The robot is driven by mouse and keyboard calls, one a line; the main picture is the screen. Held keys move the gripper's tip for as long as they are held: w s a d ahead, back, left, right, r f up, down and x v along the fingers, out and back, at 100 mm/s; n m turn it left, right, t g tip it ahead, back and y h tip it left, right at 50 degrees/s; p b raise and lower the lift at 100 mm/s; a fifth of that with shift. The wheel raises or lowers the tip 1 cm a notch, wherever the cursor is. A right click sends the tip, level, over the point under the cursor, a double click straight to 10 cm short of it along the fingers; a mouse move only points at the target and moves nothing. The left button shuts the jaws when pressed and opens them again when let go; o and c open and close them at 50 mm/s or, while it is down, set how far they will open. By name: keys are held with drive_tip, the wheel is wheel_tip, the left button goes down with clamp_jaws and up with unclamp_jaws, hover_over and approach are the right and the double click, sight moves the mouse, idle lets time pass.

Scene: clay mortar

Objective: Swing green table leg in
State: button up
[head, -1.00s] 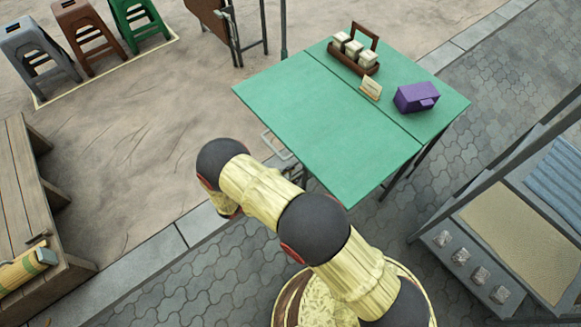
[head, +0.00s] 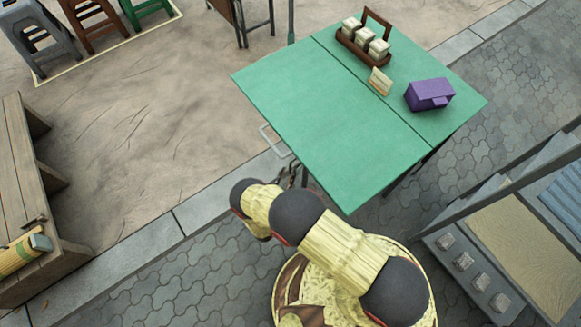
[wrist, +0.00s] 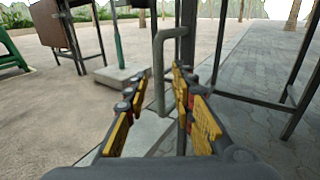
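The green table (head: 320,110) stands right of centre in the head view. A grey bent bar, the table's swing leg (head: 272,141), sticks out past its left edge. In the wrist view this leg (wrist: 159,72) is a rounded loop beside an upright dark post (wrist: 187,40). My gripper (wrist: 160,84) is open, with its yellow-padded fingers apart and pointing at the loop. The loop's near bar shows between the fingers, closer to the right one; I cannot tell if they touch.
A purple box (head: 429,94), a small card (head: 380,81) and a brown caddy with jars (head: 364,43) are on the table. A wooden bench (head: 22,200) is at left, a grey stall (head: 480,270) at right. Paving left of the table is open.

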sight(290, 168)
drive_tip(key=shift+b+x, duration=0.4)
drive_tip(key=shift+x, duration=1.55)
drive_tip(key=shift+c, duration=0.3)
clamp_jaws()
